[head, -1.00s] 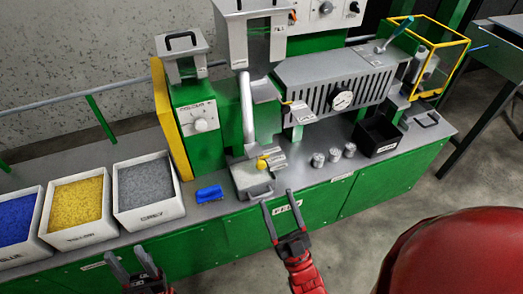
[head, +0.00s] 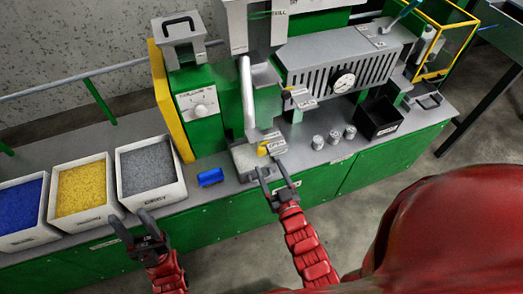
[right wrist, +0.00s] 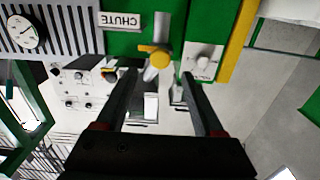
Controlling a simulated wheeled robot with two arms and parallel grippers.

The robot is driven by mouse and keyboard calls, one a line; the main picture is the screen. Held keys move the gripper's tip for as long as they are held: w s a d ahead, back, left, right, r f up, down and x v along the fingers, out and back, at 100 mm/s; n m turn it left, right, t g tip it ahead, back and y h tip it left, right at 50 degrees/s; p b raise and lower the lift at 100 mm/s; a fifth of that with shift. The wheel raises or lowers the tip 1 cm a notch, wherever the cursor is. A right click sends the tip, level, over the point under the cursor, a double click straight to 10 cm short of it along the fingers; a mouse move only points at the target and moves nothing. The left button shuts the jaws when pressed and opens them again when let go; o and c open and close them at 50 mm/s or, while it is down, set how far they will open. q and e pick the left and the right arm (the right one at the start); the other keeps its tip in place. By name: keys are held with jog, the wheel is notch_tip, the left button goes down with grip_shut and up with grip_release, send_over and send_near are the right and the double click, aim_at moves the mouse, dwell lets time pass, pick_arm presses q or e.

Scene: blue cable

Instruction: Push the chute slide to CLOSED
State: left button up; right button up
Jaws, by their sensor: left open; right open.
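The chute slide shows in the head view as a small yellow knob (head: 263,151) by a grey labelled plate (head: 274,143), below the grey chute pipe. The right wrist view shows the yellow knob (right wrist: 159,57) beside a CHUTE label (right wrist: 120,20). My right gripper (head: 271,167) is open and empty just in front of the knob. In the right wrist view, the knob lies just beyond and between the open fingertips (right wrist: 157,76); contact cannot be told. My left gripper (head: 129,216) is open and empty in front of the bench's left part. The slide's marking is too small to read.
Bins of blue (head: 20,205), yellow (head: 82,193) and grey (head: 146,170) granules stand at the left. A blue block (head: 210,177) lies left of the chute.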

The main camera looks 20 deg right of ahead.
aim_at(262, 153)
jog(key=w, duration=0.7)
jog(key=shift+w+a, duration=0.15)
jog(key=shift+w, duration=0.15)
jog(key=shift+c, duration=0.2)
grip_shut()
dwell(0.9)
